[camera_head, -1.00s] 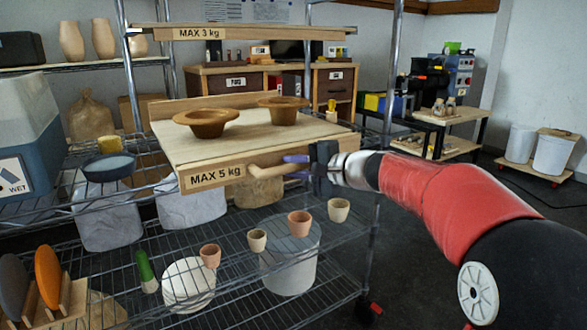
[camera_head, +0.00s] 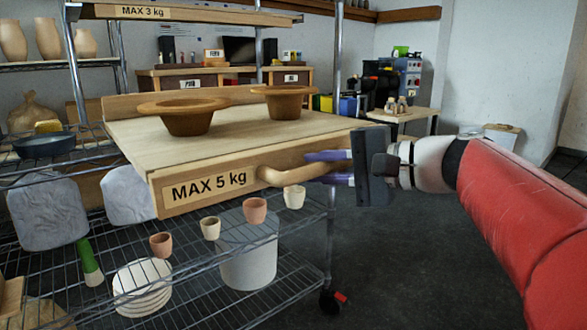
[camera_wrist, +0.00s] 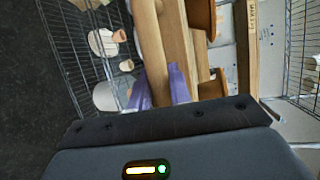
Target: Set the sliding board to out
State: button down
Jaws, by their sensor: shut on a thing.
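The sliding board (camera_head: 230,142) is a pale wooden shelf with a front panel labelled "MAX 5 kg". It sticks out of the wire rack towards me, its right front corner in front of the rack's post. Its wooden handle (camera_head: 278,177) is on the front panel. My gripper (camera_head: 316,168), with purple fingers, is shut on the handle at its right part. In the wrist view the purple fingers (camera_wrist: 160,88) lie around the wooden handle (camera_wrist: 152,52); the exact contact is partly hidden. Two brown bowls, one nearer (camera_head: 186,118) and one farther (camera_head: 283,103), stand upright on the board.
Small pots, one of them terracotta (camera_head: 255,211), stand on the wire shelf (camera_head: 190,290) below the board. A rack post (camera_head: 331,240) stands close behind the board's right end. An upper shelf (camera_head: 200,14) reads "MAX 3 kg". Dark floor (camera_head: 430,250) is open at the right.

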jog(key=s+d, duration=0.2)
jog(key=s, duration=0.1)
jog(key=s+d, duration=0.1)
jog(key=shift+s+d+f+b, duration=0.1)
jog(key=shift+s+f+b, duration=0.05)
jog(key=shift+s+b, duration=0.25)
jog(key=c, duration=1.3)
grip_release()
jog(key=shift+s+d, duration=0.1)
jog(key=v, duration=0.7)
jog(key=shift+s+d+p, duration=0.25)
jog(key=shift+d+p, duration=0.05)
jog(key=shift+p, duration=0.05)
